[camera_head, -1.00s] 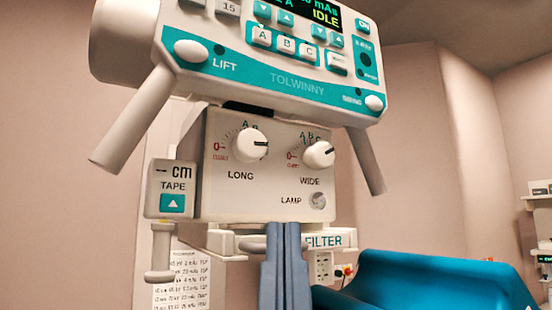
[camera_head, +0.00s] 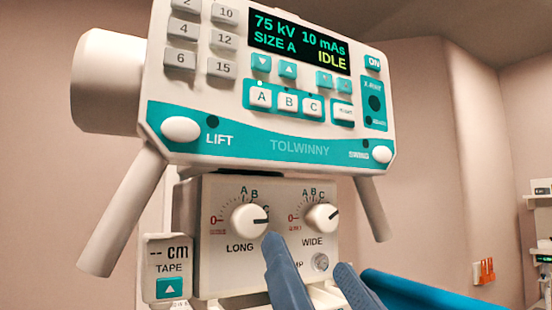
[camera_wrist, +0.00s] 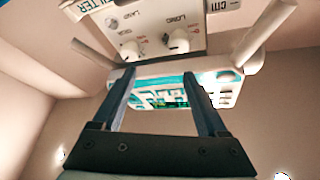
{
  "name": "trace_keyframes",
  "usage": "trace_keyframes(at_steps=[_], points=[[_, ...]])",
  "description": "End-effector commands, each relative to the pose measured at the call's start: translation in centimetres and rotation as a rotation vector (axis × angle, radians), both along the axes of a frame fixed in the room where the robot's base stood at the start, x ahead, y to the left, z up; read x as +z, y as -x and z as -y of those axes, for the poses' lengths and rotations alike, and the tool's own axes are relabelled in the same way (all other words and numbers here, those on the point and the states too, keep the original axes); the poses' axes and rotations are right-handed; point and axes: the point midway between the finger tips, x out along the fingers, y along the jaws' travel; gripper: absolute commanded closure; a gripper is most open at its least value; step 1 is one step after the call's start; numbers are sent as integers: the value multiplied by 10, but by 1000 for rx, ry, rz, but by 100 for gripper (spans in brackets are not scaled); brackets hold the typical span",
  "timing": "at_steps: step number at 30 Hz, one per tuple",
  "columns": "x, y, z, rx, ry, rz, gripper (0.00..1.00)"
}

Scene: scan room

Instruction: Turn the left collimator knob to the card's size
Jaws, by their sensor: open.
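The left collimator knob (camera_head: 247,221), marked LONG, is a white dial on the collimator panel (camera_head: 215,270). Its dark pointer points right, past the letters A, B and C. In the wrist view the LONG knob (camera_wrist: 179,41) appears upside down, beyond the fingertips. The right knob (camera_head: 322,217), marked WIDE, also points right. My gripper (camera_head: 306,253) is open and empty, its blue-grey fingers apart in front of the panel's lower part. The left fingertip overlaps the panel just below right of the LONG knob; contact cannot be told. No size card is readable now.
The console (camera_head: 270,135) overhangs the panel; its screen reads SIZE A, 75 kV, 10 mAs, IDLE. Angled handles (camera_head: 122,215) flank the panel. A tape unit (camera_head: 168,262) sits at its lower left. A blue surface (camera_head: 425,293) lies low at the right.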

Motion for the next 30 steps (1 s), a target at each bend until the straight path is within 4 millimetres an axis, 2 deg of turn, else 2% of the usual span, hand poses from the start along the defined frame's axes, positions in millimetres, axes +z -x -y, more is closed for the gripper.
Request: trace_keyframes(at_steps=[1,3,9,14,17,22,30], points=[[29,4,4,49,-26,-63,24],[37,11,4,119,-58,-161,24],[43,33,4,236,-99,-393,24],[39,42,3,265,-108,-479,24],[36,39,1,272,-109,-492,24],[36,17,-11,274,-110,-494,24],[42,6,-14,276,-113,-492,24]])
